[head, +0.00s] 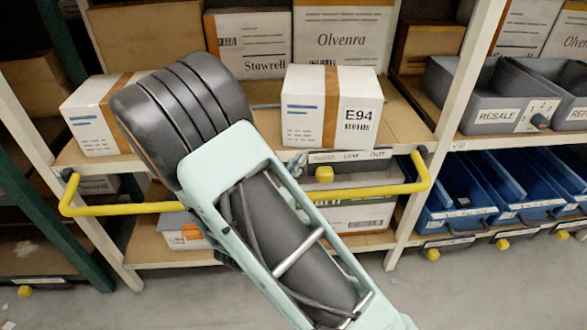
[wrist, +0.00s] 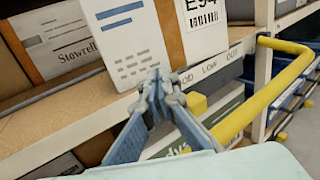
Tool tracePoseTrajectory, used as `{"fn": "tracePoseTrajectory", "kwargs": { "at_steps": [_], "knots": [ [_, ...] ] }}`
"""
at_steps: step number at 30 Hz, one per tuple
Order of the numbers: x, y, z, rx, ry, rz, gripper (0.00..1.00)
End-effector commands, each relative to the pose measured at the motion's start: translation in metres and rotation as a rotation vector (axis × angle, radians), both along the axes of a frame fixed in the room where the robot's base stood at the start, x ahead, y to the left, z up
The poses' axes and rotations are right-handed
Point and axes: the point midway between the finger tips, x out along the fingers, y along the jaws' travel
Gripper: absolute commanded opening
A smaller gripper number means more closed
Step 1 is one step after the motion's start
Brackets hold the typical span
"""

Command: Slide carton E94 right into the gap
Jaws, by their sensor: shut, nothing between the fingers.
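Carton E94 (head: 332,108), a white box with a brown tape band and blue lines, stands upright on the middle shelf in the head view. It is large in the wrist view (wrist: 137,42), with its top cut off. Bare shelf board (head: 402,112) shows to its right, up to the rack upright. My gripper (wrist: 155,80) is shut and empty in the wrist view. Its tips are in front of the carton's lower front, near the shelf edge; I cannot tell whether they touch. In the head view my arm hides most of the gripper and the shelf left of the carton.
A yellow rail (head: 375,191) runs along the shelf front and bends in at both ends. Another white carton (head: 92,118) stands at the left. Stowrell (head: 250,45) and Olvenra (head: 337,40) boxes stand behind. Grey bins (head: 487,100) are beyond the right upright (head: 462,95).

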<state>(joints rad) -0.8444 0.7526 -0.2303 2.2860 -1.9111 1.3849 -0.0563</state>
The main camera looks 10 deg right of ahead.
Motion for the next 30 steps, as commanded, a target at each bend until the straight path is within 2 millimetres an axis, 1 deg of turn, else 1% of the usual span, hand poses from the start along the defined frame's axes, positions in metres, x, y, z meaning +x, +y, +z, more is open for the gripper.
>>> {"fn": "tracePoseTrajectory", "kwargs": {
  "at_steps": [1,6,9,13,19,30],
  "knots": [
    [0.010,-0.008,-0.001,-0.001,-0.001,-0.006,0.00],
    [0.042,-0.027,-0.001,0.000,-0.001,-0.005,0.00],
    [0.057,-0.036,-0.001,0.000,-0.001,-0.004,0.00],
    [0.072,-0.045,-0.001,0.000,-0.001,-0.003,0.00],
    [0.082,-0.050,0.000,0.000,0.000,-0.001,0.00],
    [0.084,-0.052,0.000,0.000,0.000,-0.002,0.00]
  ]
}}
